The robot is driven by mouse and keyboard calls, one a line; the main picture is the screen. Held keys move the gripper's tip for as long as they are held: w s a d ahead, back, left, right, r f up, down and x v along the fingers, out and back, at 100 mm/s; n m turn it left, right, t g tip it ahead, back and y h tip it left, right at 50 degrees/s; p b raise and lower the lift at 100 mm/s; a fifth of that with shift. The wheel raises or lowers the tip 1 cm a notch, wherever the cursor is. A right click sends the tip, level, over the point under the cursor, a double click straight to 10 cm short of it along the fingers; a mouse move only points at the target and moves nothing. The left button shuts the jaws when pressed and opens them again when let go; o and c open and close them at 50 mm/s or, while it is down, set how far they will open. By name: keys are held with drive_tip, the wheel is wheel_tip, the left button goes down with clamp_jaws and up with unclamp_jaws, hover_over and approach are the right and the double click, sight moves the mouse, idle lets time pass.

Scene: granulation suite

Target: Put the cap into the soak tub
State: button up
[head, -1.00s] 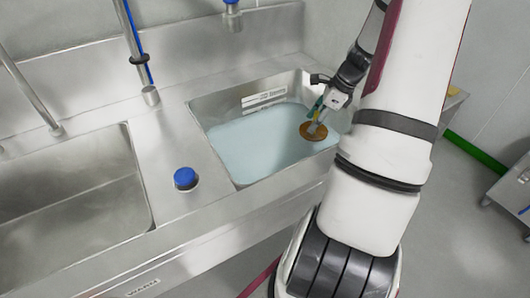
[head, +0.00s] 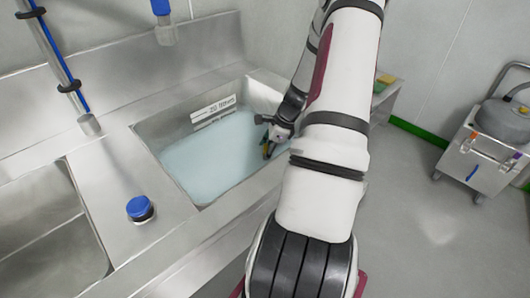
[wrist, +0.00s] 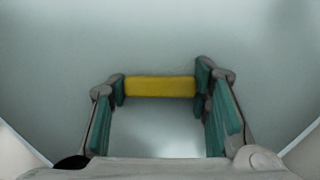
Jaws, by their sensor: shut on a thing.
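The soak tub (head: 252,97) is a steel basin set in the counter, holding pale blue liquid (head: 212,158) and bearing a white label on its back wall. My gripper (head: 267,151) is low inside the tub at its right side, at or close to the liquid. In the wrist view my gripper (wrist: 160,82) has its teal fingers shut on a yellow bar-shaped part (wrist: 160,87), which I take to be the cap's grip. The brown disc of the cap does not show now; whether it is under the liquid I cannot tell.
A blue-topped knob (head: 140,208) stands on the deck left of the tub. Another steel basin (head: 45,235) lies further left. A blue-hosed pipe (head: 62,70) rises behind. A steel cart (head: 485,145) stands at the right, with clear floor before it.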

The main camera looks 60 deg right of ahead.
drive_tip(key=o, duration=1.4)
drive_tip(key=shift+f, duration=0.1)
